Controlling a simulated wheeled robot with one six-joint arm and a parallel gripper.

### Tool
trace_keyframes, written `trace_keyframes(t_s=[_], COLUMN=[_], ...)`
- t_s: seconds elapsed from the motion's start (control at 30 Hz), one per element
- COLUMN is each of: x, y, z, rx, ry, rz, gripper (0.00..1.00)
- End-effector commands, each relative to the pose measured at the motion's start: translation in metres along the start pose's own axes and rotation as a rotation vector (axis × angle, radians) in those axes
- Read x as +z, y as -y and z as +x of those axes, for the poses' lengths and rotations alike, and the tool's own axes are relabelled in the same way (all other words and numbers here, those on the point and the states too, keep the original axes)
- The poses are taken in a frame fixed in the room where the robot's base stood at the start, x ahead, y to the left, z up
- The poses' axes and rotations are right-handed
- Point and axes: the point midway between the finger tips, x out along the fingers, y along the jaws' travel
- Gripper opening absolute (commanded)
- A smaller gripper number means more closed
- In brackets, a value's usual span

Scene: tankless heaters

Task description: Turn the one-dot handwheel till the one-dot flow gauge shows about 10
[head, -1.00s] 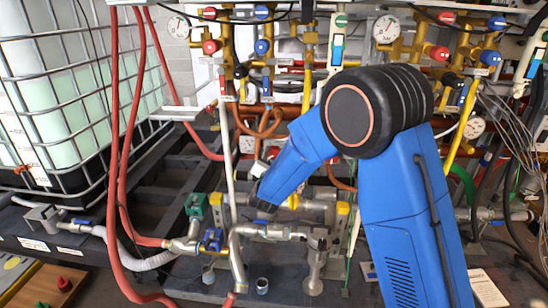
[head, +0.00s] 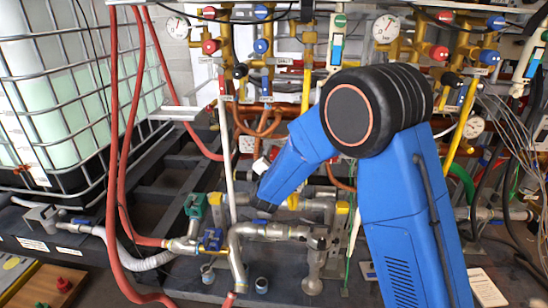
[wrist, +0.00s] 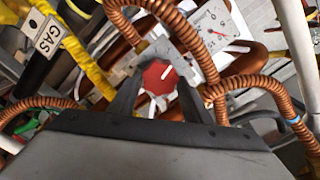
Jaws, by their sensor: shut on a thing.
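A red handwheel (wrist: 158,77) with a white mark on its face sits in the middle of the wrist view. My gripper (wrist: 160,85) has one dark finger on each side of it and is shut on it. Just up and right of it is a white gauge (wrist: 214,38) with a red needle. Its numbers are too small and tilted to read, and I cannot make out dots on the wheel or gauge. In the head view my blue arm hides the gripper and the wheel.
Coiled copper pipes (wrist: 250,82) pass close on the right and over the top of the gripper. In the head view, red hoses (head: 122,150) hang at left, beside a caged white tank (head: 60,120).

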Motion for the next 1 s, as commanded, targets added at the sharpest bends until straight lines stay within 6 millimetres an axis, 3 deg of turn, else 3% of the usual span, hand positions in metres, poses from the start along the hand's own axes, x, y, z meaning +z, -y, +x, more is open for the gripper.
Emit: trace_keyframes(t_s=[0.13,0.17,0.2,0.63,1.0], x=[0.000,0.000,0.000,0.000,0.001], y=[-0.001,-0.001,-0.001,0.000,0.000], z=[0.000,0.000,0.000,-0.010,-0.078], rx=[0.002,0.002,0.002,0.000,0.000], ry=[0.000,0.000,0.000,0.001,0.002], rz=[-0.001,-0.001,-0.001,-0.001,-0.001], gripper=[0.22,0.49,0.52,0.52,0.52])
